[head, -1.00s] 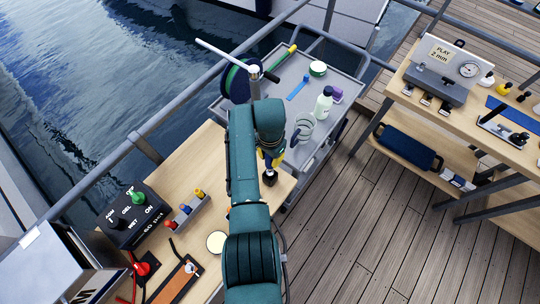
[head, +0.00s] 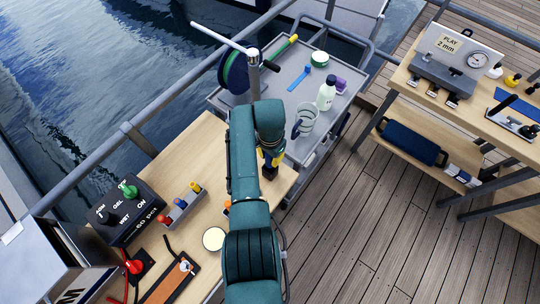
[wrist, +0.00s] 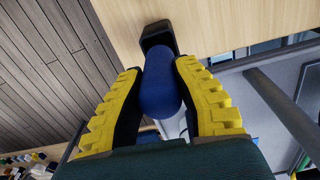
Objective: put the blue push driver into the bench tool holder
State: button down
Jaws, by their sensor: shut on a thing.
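The blue push driver (wrist: 160,85) has a rounded blue handle. It sits between the two yellow-and-black fingers of my gripper (wrist: 160,92), which is shut on it. A black open-fronted block (wrist: 158,30), which looks like the bench tool holder, stands on the wooden bench top just beyond the handle. The driver's lower end is hidden, so I cannot tell whether it is inside the block. In the head view my gripper (head: 268,160) is low over the bench's right end, mostly behind my arm, with a dark piece under it.
On the wooden bench (head: 185,160) stand a grey rack (head: 185,212) with coloured handles, a black control box (head: 128,212) and a round pale disc (head: 214,239). A grey cart (head: 290,75) with a bottle (head: 326,93) and clear cup (head: 305,118) stands beyond. A second bench is at right.

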jog(key=shift+f, duration=0.3)
jog(key=shift+c, duration=2.3)
grip_release()
notch_tip(320, 180, up, 12)
